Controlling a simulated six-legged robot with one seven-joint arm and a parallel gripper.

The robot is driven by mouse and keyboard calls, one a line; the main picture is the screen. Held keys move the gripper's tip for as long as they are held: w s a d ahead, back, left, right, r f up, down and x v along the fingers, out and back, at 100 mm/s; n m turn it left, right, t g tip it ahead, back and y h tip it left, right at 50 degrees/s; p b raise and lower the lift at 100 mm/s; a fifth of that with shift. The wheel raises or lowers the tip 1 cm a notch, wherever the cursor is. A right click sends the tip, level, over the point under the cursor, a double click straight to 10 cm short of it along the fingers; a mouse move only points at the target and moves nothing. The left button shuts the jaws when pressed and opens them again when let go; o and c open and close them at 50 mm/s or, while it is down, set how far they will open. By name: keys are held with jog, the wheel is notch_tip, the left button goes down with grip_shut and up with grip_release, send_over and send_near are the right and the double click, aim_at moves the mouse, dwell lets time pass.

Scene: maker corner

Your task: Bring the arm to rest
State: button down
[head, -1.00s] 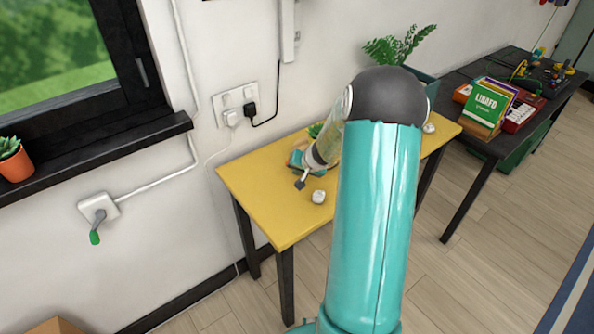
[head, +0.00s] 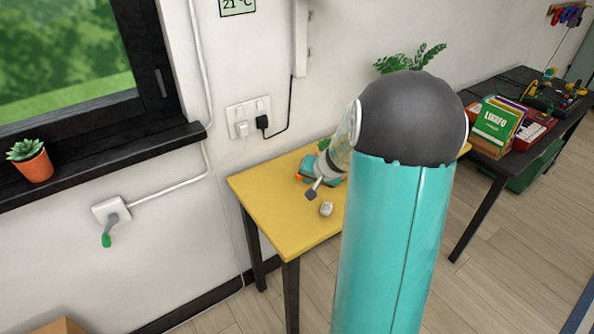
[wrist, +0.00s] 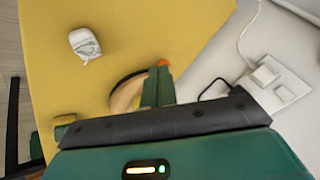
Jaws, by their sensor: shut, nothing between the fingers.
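My gripper (head: 299,177) is low over the left part of the yellow table (head: 265,203), beyond the small white object. In the wrist view its narrow green fingers (wrist: 157,84) are together, with an orange tip and nothing between them. My teal upper arm and dark elbow fill the middle of the head view and hide the table's right part. A round wooden-rimmed item (wrist: 122,98) lies below or beside the fingers; I cannot tell whether they touch it.
The small white object (head: 326,209) lies on the table and shows in the wrist view (wrist: 84,42). A wall socket (head: 248,117) with plugs is behind the table. A dark table (head: 478,208) with books (head: 497,123) stands right. Bare floor lies between the tables.

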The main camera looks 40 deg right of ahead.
jog(key=shift+s, duration=0.1)
jog(key=s+a+r+n+g+y, duration=0.1)
jog(key=s+a+r+n, duration=0.2)
jog(key=a+r, duration=0.55)
jog(key=s+a+r+n+y, duration=0.1)
jog(key=s+a+r+n, duration=0.3)
jog(key=a, duration=0.8)
jog(key=s+a+r+n, duration=0.1)
jog(key=s+a+r, duration=0.1)
jog(key=s+a, duration=0.2)
jog(key=s+a+r+n+h, duration=0.1)
jog(key=s+a+r, duration=0.2)
jog(key=s, duration=0.6)
jog(key=shift+s+a+r+g, duration=0.25)
jog(key=shift+a+g, duration=0.15)
jog(key=shift+a, duration=0.55)
